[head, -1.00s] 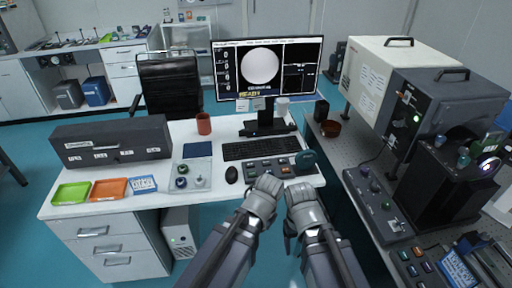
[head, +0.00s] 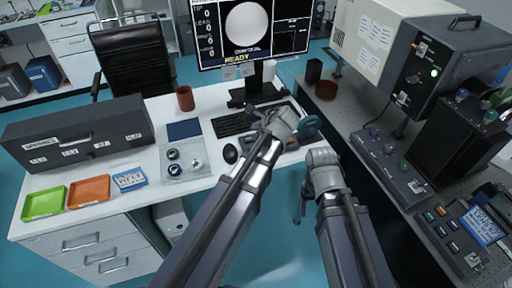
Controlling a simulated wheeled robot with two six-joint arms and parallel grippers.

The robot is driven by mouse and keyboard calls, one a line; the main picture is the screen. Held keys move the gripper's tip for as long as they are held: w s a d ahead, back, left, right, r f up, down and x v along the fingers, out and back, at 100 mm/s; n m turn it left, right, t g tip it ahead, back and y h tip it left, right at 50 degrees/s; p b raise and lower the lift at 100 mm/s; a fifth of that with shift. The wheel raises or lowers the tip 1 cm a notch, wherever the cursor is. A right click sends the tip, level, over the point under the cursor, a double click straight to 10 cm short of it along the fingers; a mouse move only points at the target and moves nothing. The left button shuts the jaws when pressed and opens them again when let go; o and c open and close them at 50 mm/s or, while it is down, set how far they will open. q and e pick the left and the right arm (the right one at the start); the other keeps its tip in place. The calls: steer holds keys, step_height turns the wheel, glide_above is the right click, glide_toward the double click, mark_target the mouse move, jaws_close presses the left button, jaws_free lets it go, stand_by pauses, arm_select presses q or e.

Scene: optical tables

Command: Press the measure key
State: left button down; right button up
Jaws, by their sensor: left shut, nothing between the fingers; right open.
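The desk key panel (head: 291,144) lies in front of the keyboard, mostly hidden behind my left arm and gripper. I cannot make out the measure key or any key label there. My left gripper (head: 259,111) is shut and empty, reaching over the panel and keyboard area. Whether it touches anything is unclear. My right gripper (head: 299,210) hangs low beyond the desk's front right edge, pointing down, apart from the desk. The monitor (head: 252,40) shows a bright round disc and the word READY.
The keyboard (head: 232,124) and mouse (head: 230,154) lie left of my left gripper. A round teal object (head: 309,127) stands right of it. The instrument bench (head: 375,150) stands at the right.

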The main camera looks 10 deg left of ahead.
stand_by(0.4)
arm_select(q)
step_height(320, 180, down, 9)
steer(key=b, duration=0.9)
stand_by(1.7)
steer(key=shift+f+b, duration=0.35)
steer(key=shift+f+b, duration=0.4)
stand_by(0.6)
steer(key=shift+r, duration=0.1)
steer(key=shift+r+p, duration=0.8)
steer(key=shift+p, duration=0.05)
